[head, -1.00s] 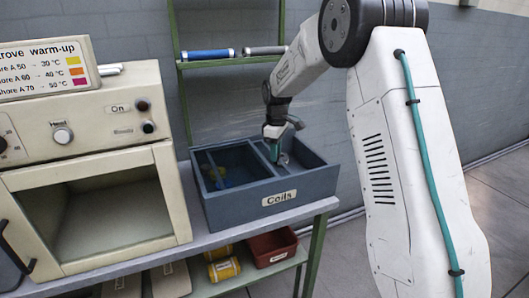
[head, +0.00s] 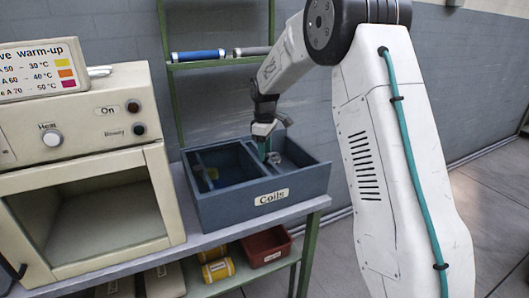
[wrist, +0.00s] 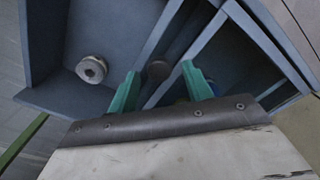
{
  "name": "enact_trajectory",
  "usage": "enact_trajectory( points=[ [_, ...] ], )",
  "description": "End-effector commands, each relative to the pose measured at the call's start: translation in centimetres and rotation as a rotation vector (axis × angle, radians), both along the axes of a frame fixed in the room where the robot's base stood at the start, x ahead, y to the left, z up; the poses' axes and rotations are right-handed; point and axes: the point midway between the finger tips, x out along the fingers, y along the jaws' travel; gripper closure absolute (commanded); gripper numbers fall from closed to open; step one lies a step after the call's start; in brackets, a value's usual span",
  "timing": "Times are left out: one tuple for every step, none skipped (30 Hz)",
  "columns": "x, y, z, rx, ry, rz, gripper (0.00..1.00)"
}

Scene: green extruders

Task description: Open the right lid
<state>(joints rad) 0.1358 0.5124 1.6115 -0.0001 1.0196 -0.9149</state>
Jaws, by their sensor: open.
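The blue-grey box labelled "Coils" (head: 271,197) stands on the bench, with compartments open at the top. My gripper (head: 264,150) is over its right half, green fingers pointing down into it. In the wrist view my gripper (wrist: 158,88) is open, with a dark round knob (wrist: 158,70) between and just beyond its fingertips. The knob sits on a narrow dark strip, perhaps part of a lid; I cannot tell if the fingers touch it. A pale round part (wrist: 91,69) lies in the open compartment to the left in the wrist view. The full lid outline is unclear.
A cream oven (head: 90,150) with an open front stands left of the box. A green rack (head: 165,90) holding a blue roll (head: 197,55) rises behind. A red bin (head: 266,246) and yellow rolls (head: 217,270) are on the shelf below. Floor at right is clear.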

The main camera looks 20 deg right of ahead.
Motion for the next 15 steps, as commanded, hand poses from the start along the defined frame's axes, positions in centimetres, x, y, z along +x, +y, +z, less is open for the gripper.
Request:
enact_trajectory(
  points=[
    [0.1, 0.0, 0.9, -0.001, -0.005, 0.000, 0.50],
    [0.1, 0.0, 1.4, -0.001, -0.005, 0.000, 0.50],
    [0.0, 0.0, 2.1, -0.001, -0.004, 0.000, 0.50],
    [0.1, 0.0, 2.7, -0.001, -0.005, 0.000, 0.50],
    [0.1, 0.0, 3.2, -0.001, -0.005, 0.000, 0.50],
    [0.1, 0.0, 3.9, 0.000, -0.004, 0.000, 0.50],
    [0.1, 0.0, 4.4, -0.001, -0.004, 0.000, 0.50],
    [0.0, 0.0, 4.8, 0.000, -0.003, 0.000, 0.50],
    [0.0, 0.0, 5.3, -0.001, -0.002, 0.000, 0.50],
    [0.0, 0.0, 5.7, 0.000, -0.003, 0.000, 0.50],
    [0.0, 0.0, 6.0, -0.001, -0.002, 0.000, 0.50],
    [0.0, 0.0, 6.3, 0.000, -0.001, 0.000, 0.50],
    [0.0, 0.0, 6.5, 0.000, -0.001, 0.000, 0.50],
    [0.0, 0.0, 6.6, 0.000, -0.001, 0.000, 0.50],
    [0.0, 0.0, 6.7, 0.000, -0.001, 0.000, 0.50]
  ],
)
